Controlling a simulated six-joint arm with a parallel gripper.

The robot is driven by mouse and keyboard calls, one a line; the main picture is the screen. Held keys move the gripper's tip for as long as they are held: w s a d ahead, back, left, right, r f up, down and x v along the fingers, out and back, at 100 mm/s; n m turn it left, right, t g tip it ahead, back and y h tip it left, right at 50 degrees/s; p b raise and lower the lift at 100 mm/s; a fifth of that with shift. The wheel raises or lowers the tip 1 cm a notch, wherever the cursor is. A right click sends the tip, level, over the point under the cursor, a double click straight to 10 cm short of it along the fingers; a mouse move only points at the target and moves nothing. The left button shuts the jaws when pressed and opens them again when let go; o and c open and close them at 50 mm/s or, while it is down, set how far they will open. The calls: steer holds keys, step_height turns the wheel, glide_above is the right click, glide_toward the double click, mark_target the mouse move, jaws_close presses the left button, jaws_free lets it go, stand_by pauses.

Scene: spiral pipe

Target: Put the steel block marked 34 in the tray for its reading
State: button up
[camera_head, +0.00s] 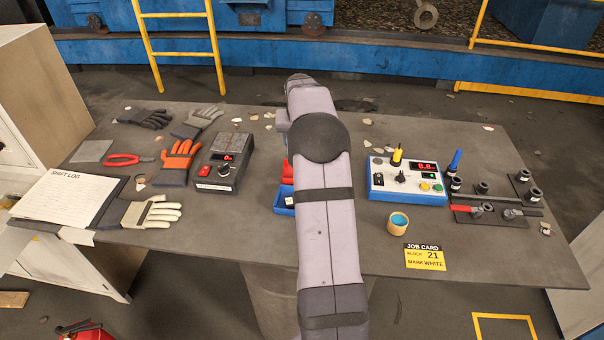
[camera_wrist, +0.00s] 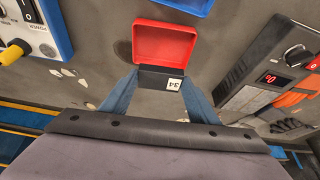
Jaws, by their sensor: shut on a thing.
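In the wrist view my gripper (camera_wrist: 160,88) is shut on a dark steel block (camera_wrist: 152,78) with a white label reading 34. The block overlaps the near edge of a red tray (camera_wrist: 165,42); I cannot tell its height over it. The red tray's visible floor looks empty. A blue tray (camera_wrist: 185,4) lies beyond it. In the head view, the red tray (camera_head: 287,172) and blue tray (camera_head: 282,209) are partly covered by my arm, which hides my gripper. Something dark with a white label lies in the blue tray.
Left of the trays stands a dark meter (camera_head: 222,172) showing a red 0. A blue-edged control box (camera_head: 405,181) stands right. A job card (camera_head: 424,257) reads block 21, mark white. Gloves (camera_head: 178,160), red pliers (camera_head: 128,160), a small cup (camera_head: 398,223) and pipe fittings (camera_head: 490,211) lie around.

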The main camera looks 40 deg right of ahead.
steer(key=shift+f+p, duration=1.7)
steer(key=shift+f, duration=3.15)
steer(key=shift+f, duration=0.1)
steer(key=shift+f, duration=0.15)
steer(key=o, duration=1.3)
steer(key=shift+o, duration=0.2)
steer(key=shift+r, duration=0.25)
steer(key=b+v, duration=0.3)
steer(key=v, duration=0.9)
steer(key=shift+b, duration=0.3)
